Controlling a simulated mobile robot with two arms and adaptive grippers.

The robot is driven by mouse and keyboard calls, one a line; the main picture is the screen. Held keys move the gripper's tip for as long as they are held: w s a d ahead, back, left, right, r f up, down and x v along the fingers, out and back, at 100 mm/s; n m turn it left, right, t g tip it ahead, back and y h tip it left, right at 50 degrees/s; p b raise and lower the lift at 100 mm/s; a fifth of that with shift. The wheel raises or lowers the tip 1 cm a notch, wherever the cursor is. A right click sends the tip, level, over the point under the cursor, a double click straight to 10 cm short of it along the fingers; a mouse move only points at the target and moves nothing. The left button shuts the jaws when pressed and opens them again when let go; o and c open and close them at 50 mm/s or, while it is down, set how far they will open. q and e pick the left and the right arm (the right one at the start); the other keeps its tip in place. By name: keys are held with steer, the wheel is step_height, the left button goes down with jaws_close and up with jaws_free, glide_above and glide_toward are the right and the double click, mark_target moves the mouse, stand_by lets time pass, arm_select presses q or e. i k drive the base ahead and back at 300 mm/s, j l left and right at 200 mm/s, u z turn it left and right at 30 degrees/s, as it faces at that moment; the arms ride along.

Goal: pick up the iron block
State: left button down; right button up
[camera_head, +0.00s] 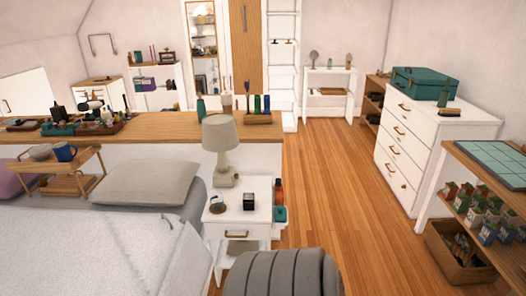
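A small dark cube with a pale top, which looks like the iron block (249,202), sits on top of the white nightstand (236,225). It stands upright and nothing touches it. A small round dark-and-light object (217,203) stands to its left, and a table lamp (223,145) stands behind it. Neither of my grippers is in the head view.
A bed (95,240) lies left of the nightstand. A rounded grey ribbed piece (280,275) stands in front of it. A long wooden-topped counter (170,127) runs behind. Open wooden floor (335,190) lies to the right, before a white dresser (410,160).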

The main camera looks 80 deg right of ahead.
mark_target(248, 199)
steer(key=z, duration=2.45)
steer(key=u, duration=2.05)
steer(key=z, duration=0.4)
steer(key=i+l+z, duration=0.2)
steer(key=l+z, duration=0.15)
steer(key=i+l+z, duration=0.35)
steer(key=l, duration=0.15)
steer(key=i+l+z, duration=0.2)
steer(key=l+z, duration=0.2)
steer(key=i+l, duration=0.75)
steer(key=i, duration=0.15)
steer(key=z, duration=0.05)
